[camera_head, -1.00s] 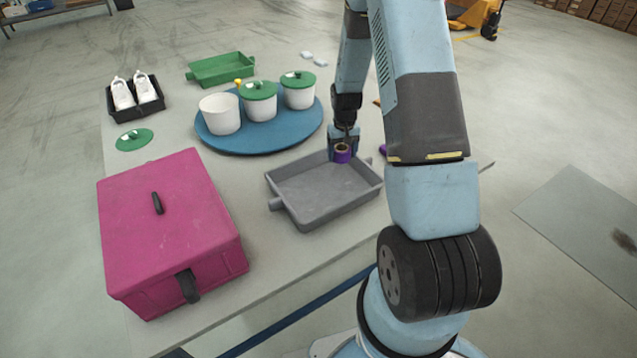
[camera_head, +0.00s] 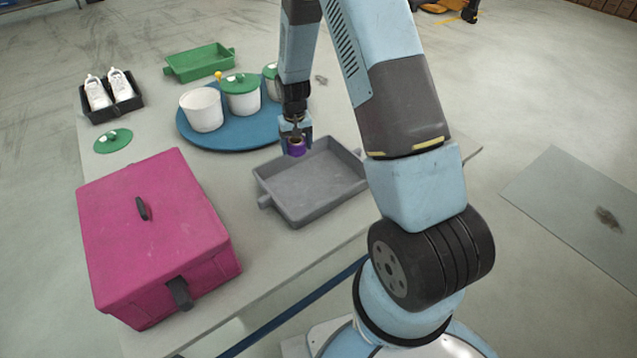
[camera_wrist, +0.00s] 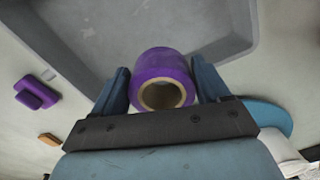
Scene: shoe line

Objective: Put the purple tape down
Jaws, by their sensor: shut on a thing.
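The purple tape (camera_head: 297,148) is a roll with a tan core. My gripper (camera_head: 296,143) is shut on it, and the wrist view shows the roll (camera_wrist: 161,78) between the two blue fingers. The tape is at the far edge of the grey tray (camera_head: 318,190), towards its left half. In the wrist view the tray (camera_wrist: 225,38) shows beyond the roll. I cannot tell how high the tape is above the tray or table.
The blue round board (camera_head: 190,128) with white pots stands behind the tape. A pink box (camera_head: 150,230) is at the front left. A green tray (camera_head: 200,63) and a black shoe tray (camera_head: 113,108) are farther back. The wrist view shows another purple object (camera_wrist: 37,92).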

